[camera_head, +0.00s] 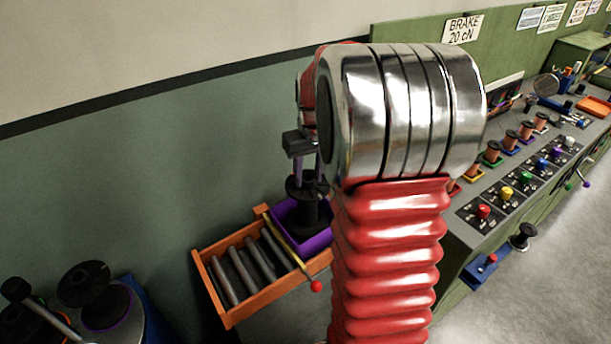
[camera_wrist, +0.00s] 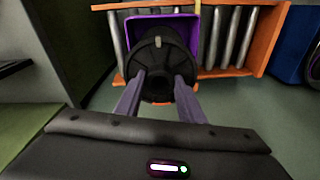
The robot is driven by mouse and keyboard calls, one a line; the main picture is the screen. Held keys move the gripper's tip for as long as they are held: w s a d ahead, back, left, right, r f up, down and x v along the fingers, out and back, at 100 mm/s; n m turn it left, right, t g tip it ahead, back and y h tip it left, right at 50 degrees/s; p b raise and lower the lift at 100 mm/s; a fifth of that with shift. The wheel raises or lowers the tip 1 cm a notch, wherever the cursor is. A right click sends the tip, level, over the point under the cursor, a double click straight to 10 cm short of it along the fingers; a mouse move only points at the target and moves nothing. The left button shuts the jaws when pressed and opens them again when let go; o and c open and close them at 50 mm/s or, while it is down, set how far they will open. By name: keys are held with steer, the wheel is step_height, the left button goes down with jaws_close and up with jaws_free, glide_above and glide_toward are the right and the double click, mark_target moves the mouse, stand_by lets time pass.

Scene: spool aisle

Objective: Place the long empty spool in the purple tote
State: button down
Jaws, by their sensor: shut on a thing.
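The long empty spool (camera_head: 309,213) is black and bare, with a flange at each end. It is upright in the head view. My gripper (camera_head: 306,172) is shut on its upper end from above. In the wrist view both fingers (camera_wrist: 158,88) close on the spool (camera_wrist: 160,62). The purple tote (camera_head: 318,240) sits at the end of the orange roller rack, below the gripper. The spool's lower end shows within the tote's outline; I cannot tell whether it touches the floor of the tote. In the wrist view the spool hides much of the tote (camera_wrist: 190,30).
The orange roller rack (camera_head: 212,282) has grey rollers and a yellow bar with a red ball (camera_head: 315,286). A green bench (camera_head: 470,252) on the right carries several copper-coloured spools and coloured knobs. Dark reels (camera_head: 84,284) stand at the lower left. Open floor lies at the lower right.

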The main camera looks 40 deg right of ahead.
steer(key=shift+f, duration=0.55)
steer(key=c, duration=1.2)
jaws_free()
steer(key=shift+r, duration=0.1)
steer(key=r, duration=0.4)
steer(key=s+r, duration=0.1)
steer(key=r, duration=0.8)
steer(key=shift+s+a, duration=0.15)
steer(key=shift+s, duration=0.05)
